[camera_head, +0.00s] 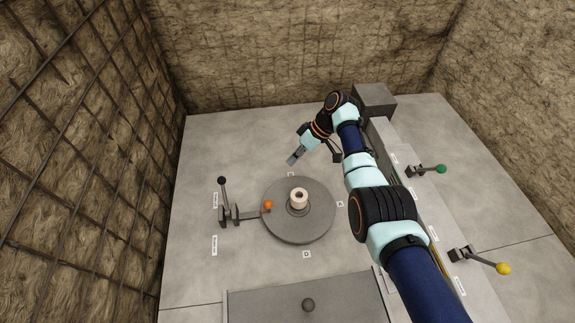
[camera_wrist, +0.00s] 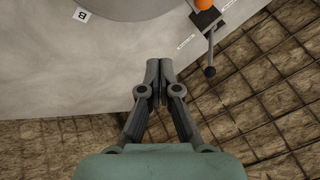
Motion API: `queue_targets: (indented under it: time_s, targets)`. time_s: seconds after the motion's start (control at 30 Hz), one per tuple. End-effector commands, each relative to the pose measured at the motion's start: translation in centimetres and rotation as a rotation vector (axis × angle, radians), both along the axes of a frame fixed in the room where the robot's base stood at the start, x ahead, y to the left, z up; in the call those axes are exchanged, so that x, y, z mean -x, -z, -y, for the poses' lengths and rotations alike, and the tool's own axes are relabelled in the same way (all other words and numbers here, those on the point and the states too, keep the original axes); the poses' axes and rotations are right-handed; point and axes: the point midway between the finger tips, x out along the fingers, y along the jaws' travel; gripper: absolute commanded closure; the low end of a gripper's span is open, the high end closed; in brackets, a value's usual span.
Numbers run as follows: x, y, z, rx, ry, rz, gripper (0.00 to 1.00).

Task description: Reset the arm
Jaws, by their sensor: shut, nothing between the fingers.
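My gripper (camera_head: 292,160) hangs in the head view above the far side of the round grey disc, apart from everything. In the wrist view my gripper (camera_wrist: 160,64) has its two fingers together, with nothing between them. My arm reaches in from the lower right of the head view and bends down at its far end.
The round disc (camera_head: 318,225) carries a pale ring-shaped piece (camera_head: 299,197). Left of it stands a black-knobbed lever (camera_head: 223,196), with an orange ball (camera_head: 268,204) nearby. Green (camera_head: 441,169) and yellow (camera_head: 503,268) knobbed levers stand at right. Rough walls surround the floor.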

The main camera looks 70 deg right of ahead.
Motion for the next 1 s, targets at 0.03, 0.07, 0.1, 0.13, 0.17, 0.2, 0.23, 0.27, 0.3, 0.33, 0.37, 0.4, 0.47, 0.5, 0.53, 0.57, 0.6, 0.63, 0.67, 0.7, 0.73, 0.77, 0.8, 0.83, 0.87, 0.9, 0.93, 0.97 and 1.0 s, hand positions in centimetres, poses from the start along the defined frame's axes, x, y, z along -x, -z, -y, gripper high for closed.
queue_targets:
  time_s: [0.03,0.07,0.1,0.13,0.17,0.2,0.23,0.27,0.3,0.33,0.37,0.4,0.47,0.5,0.53,0.57,0.6,0.63,0.67,0.7,0.73,0.77,0.8,0.83,0.87,0.9,0.93,0.97,1.0]
  targets:
    - [0.1,-0.1,0.0,0.000,0.000,0.000,1.00]
    - [0.1,-0.1,0.0,-0.001,-0.001,-0.001,1.00]
    - [0.1,0.0,0.0,-0.001,-0.001,-0.001,1.00]
    - [0.1,0.0,0.0,-0.001,-0.001,-0.001,1.00]
    - [0.1,0.0,0.0,-0.001,0.000,0.000,1.00]
    - [0.1,0.0,0.0,0.000,0.000,0.000,1.00]
    - [0.1,0.0,0.0,0.000,0.000,0.000,1.00]
    - [0.1,0.0,0.0,0.000,0.000,0.000,1.00]
    - [0.1,0.0,0.0,0.000,0.000,0.000,1.00]
    - [0.1,0.0,0.0,0.000,0.000,0.000,1.00]
    - [0.1,0.0,0.0,0.000,0.000,0.000,1.00]
    - [0.1,0.0,0.0,0.000,0.000,0.000,1.00]
    - [0.0,0.0,0.0,0.000,-0.001,-0.001,1.00]
    - [-0.3,-0.1,-0.2,0.005,-0.004,-0.001,1.00]
    - [-0.8,-0.2,-0.5,0.011,-0.008,-0.004,1.00]
    - [-1.6,-0.3,-1.0,0.024,-0.014,-0.006,1.00]
    - [-3.1,-0.6,-2.0,0.048,-0.024,-0.013,1.00]
    - [-4.5,-0.9,-3.1,0.073,-0.033,-0.015,1.00]
    - [-6.1,-1.3,-4.4,0.103,-0.043,-0.019,1.00]
    - [-8.5,-1.9,-6.7,0.147,-0.055,-0.019,1.00]
    - [-10.2,-2.5,-8.7,0.183,-0.063,-0.016,1.00]
    - [-11.9,-3.2,-10.9,0.219,-0.069,-0.008,1.00]
    - [-13.7,-4.2,-13.9,0.268,-0.074,0.009,1.00]
    - [-14.9,-5.1,-16.2,0.300,-0.076,0.025,1.00]
    - [-15.9,-5.9,-18.5,0.330,-0.077,0.044,1.00]
    - [-16.9,-7.4,-21.7,0.370,-0.077,0.078,1.00]
    - [-17.4,-8.4,-24.2,0.394,-0.075,0.104,1.00]
    - [-17.7,-9.6,-26.6,0.417,-0.074,0.134,1.00]
    - [-17.8,-11.3,-29.8,0.442,-0.070,0.177,1.00]
